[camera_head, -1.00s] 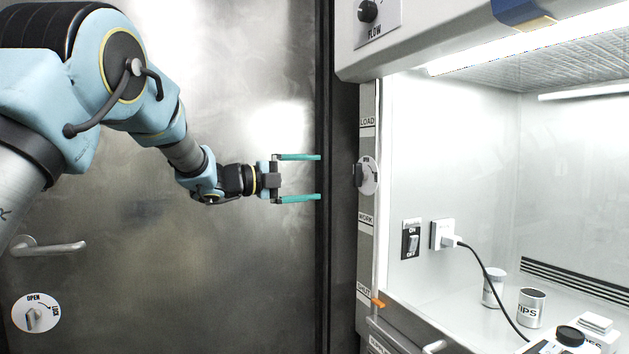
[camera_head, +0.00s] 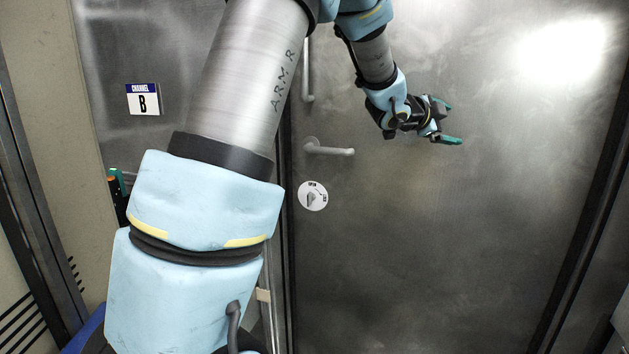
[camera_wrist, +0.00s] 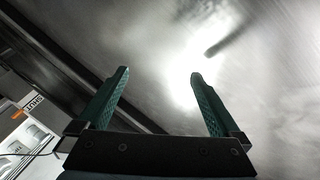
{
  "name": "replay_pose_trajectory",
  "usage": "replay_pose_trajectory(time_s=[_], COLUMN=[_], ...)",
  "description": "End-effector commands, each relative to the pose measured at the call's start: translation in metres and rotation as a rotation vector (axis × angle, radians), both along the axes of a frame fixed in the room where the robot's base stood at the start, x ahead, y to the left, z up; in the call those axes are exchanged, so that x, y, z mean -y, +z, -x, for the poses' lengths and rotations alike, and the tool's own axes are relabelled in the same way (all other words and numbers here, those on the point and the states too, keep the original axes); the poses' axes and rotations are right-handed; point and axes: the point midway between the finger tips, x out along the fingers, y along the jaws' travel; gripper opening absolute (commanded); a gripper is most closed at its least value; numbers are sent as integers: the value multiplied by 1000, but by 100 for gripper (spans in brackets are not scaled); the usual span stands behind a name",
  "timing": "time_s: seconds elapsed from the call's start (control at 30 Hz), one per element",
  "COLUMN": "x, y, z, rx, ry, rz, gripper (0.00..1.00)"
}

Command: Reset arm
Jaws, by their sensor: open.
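My gripper (camera_head: 447,122) is at the upper middle of the head view, in front of a grey metal door (camera_head: 450,240). Its green fingers are spread apart with nothing between them. In the wrist view the two green fingers of my gripper (camera_wrist: 158,80) also stand wide apart, facing the bare metal surface. My arm is bent, coming in from the top of the head view and reaching right.
The door has a lever handle (camera_head: 328,148) and a round dial (camera_head: 313,195) below it. A "CHANNEL B" sign (camera_head: 143,99) is on the panel at left. In the wrist view, the "SHUT" label (camera_wrist: 34,101) shows at the left edge.

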Motion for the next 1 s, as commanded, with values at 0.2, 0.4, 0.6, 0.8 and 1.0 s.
replay_pose_trajectory(time_s=[0.2, 0.4, 0.6, 0.8, 1.0], x=[-142, -269, -366, -407, -414], y=[-55, -113, -162, -187, -193], z=[-26, 12, 102, 188, 219], rx=[-339, -688, -1057, -1341, -1442], ry=[437, 833, 1204, 1448, 1525], rz=[-32, -36, -16, 12, 20], gripper=[100, 100, 100, 100, 100])
